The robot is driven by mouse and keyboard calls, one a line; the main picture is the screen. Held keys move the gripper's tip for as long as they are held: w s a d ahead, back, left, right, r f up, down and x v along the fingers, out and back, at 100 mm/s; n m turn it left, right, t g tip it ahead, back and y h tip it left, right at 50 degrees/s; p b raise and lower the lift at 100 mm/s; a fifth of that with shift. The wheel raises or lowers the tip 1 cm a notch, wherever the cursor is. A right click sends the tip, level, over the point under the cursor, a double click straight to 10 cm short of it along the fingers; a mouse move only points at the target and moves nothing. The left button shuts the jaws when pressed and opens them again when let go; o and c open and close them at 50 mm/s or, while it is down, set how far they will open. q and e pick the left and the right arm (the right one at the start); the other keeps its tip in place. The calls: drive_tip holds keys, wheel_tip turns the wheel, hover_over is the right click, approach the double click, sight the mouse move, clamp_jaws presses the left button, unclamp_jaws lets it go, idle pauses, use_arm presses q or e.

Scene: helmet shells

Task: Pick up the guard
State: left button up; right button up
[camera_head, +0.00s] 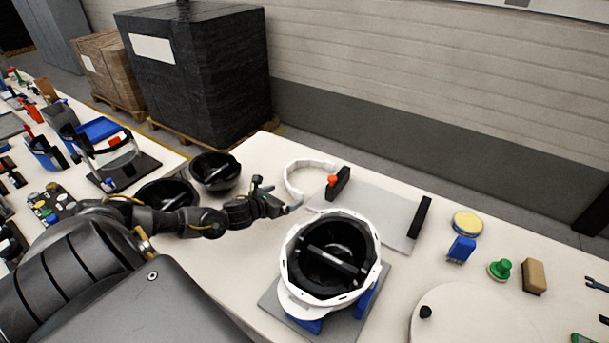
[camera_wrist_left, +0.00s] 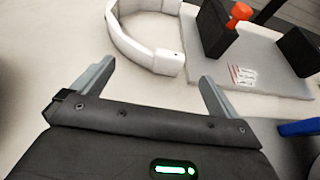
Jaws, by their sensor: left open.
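The guard is a white curved band (camera_head: 291,180) lying on the table beyond my left gripper, beside a grey plate. It also shows in the left wrist view as a white arc (camera_wrist_left: 128,42), partly cut off by the top edge, with one end near the space between the fingers. My left gripper (camera_head: 278,196) is open and empty, close to the guard's near end. In the wrist view its two fingers (camera_wrist_left: 156,75) stand apart on either side of that end. My right gripper is not in view.
A white helmet shell with a black inside (camera_head: 289,266) sits on a fixture right of my gripper. A grey plate (camera_head: 375,212) with black blocks and a red knob (camera_head: 332,180) lies beside the guard. Black shells (camera_head: 215,170) stand at left. A white disc (camera_head: 470,318) lies front right.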

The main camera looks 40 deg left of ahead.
sight(292, 191)
use_arm(q)
drive_tip(key=shift+w, duration=0.1)
drive_tip(key=shift+w+p, duration=0.3)
drive_tip(key=x, duration=0.1)
drive_tip(key=p+x, duration=0.1)
drive_tip(key=x, duration=0.1)
drive_tip(key=shift+w+a+f, duration=0.1)
drive_tip(key=shift+w+a, duration=0.15)
drive_tip(key=shift+w+f, duration=0.25)
drive_tip(key=shift+w, duration=0.15)
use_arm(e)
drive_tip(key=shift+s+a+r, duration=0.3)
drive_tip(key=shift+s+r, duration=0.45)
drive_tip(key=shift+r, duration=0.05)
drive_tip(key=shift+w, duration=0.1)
use_arm(q)
drive_tip(key=c, duration=1.8)
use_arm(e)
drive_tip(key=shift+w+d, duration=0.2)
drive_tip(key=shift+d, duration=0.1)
